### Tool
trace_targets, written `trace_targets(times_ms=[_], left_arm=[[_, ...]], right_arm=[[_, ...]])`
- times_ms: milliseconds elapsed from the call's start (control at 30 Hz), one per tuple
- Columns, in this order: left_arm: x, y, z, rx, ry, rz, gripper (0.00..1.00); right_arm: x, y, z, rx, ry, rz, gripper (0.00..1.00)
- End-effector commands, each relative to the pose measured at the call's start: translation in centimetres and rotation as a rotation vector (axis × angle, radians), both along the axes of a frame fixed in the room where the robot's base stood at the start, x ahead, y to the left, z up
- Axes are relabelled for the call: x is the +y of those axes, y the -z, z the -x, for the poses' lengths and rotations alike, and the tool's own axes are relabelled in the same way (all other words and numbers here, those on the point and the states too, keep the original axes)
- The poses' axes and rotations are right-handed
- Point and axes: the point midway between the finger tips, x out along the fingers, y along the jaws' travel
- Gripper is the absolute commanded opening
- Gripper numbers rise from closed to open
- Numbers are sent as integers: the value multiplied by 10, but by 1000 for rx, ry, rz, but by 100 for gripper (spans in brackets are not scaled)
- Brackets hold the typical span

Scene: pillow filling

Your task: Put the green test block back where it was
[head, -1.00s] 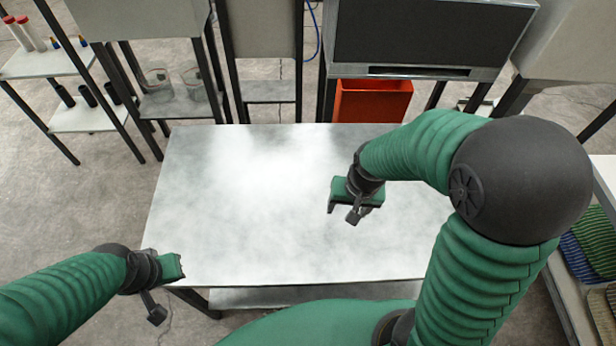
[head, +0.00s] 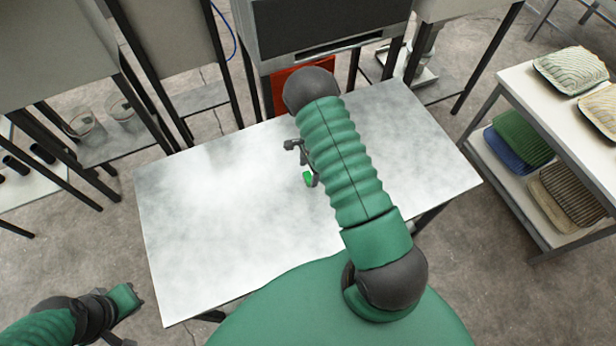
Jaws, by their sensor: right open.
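A small bright green piece (head: 308,179), which looks like the green test block, shows just left of my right forearm over the grey metal table (head: 230,215). Most of it is hidden, and I cannot tell whether it rests on the table or touches the gripper. My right gripper (head: 301,160) is open beside it, partly covered by my own arm. My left gripper (head: 128,318) is at the lower left, off the table's front left corner, with no object visible in it; its jaw opening is unclear.
A red bin (head: 290,85) stands behind the table under a dark-fronted machine (head: 325,25). A white shelf (head: 520,100) with folded pillows or cloths is at the right. Glass beakers (head: 85,122) sit on a low shelf at the left. The table's left half is clear.

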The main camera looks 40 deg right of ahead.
Motion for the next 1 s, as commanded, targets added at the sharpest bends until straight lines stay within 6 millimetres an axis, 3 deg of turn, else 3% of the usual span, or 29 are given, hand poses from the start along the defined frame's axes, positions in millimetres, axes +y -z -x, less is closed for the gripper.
trace_targets(times_ms=[300, 567, 1000], left_arm=[[0, -23, 0, -1, 0, 0, 0], [0, -22, 0, 0, 0, 0, 0], [0, -22, 0, 0, 0, 0, 0]], right_arm=[[-2, 44, -5, 1, -1, -2, 71], [-2, 52, -6, 0, -1, 0, 71], [-2, 52, -6, 0, -1, -1, 15]])
